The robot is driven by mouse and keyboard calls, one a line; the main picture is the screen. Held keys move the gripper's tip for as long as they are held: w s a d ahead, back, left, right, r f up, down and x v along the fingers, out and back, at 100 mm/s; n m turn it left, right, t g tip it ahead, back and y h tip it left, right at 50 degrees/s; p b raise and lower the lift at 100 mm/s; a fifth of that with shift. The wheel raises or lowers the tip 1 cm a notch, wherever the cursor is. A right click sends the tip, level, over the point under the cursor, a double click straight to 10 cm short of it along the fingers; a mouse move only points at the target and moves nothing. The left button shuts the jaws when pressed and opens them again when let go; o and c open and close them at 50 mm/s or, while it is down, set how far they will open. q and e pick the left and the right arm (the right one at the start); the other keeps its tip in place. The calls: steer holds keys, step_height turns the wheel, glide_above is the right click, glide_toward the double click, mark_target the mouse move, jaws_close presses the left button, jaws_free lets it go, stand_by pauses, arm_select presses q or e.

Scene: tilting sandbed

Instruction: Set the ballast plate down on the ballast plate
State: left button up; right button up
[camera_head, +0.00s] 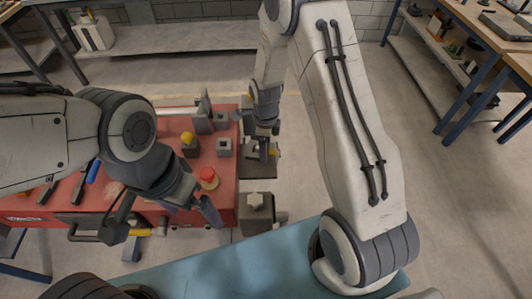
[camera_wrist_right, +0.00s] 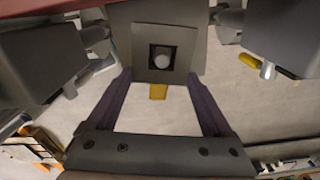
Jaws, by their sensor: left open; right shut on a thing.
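My right gripper (camera_head: 264,152) reaches down beyond the red bench's right side. In the right wrist view its two purple fingers (camera_wrist_right: 157,105) stand apart on either side of the lower part of a grey square plate (camera_wrist_right: 123,42), which I take for the held ballast plate. A dark square opening with a pale round peg (camera_wrist_right: 158,58) shows in its middle, and a yellow tab (camera_wrist_right: 158,91) sticks out below. In the head view the gripper hides most of it. A dark flat surface (camera_head: 258,171) lies under the gripper; I cannot tell whether they touch. My left gripper (camera_head: 206,209) is open and empty by the bench's front edge.
The red bench (camera_head: 221,178) carries a grey block with a yellow knob (camera_head: 188,140), a grey socket block (camera_head: 224,147) and a red-topped button (camera_head: 208,175). A grey box with a pale knob (camera_head: 256,206) stands to its right.

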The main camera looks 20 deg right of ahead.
step_height(320, 180, up, 6)
steer(key=shift+f, duration=0.1)
step_height(320, 180, up, 8)
steer(key=p, duration=0.6)
steer(key=shift+r+p, duration=0.2)
steer(key=shift+p, duration=0.1)
stand_by(0.7)
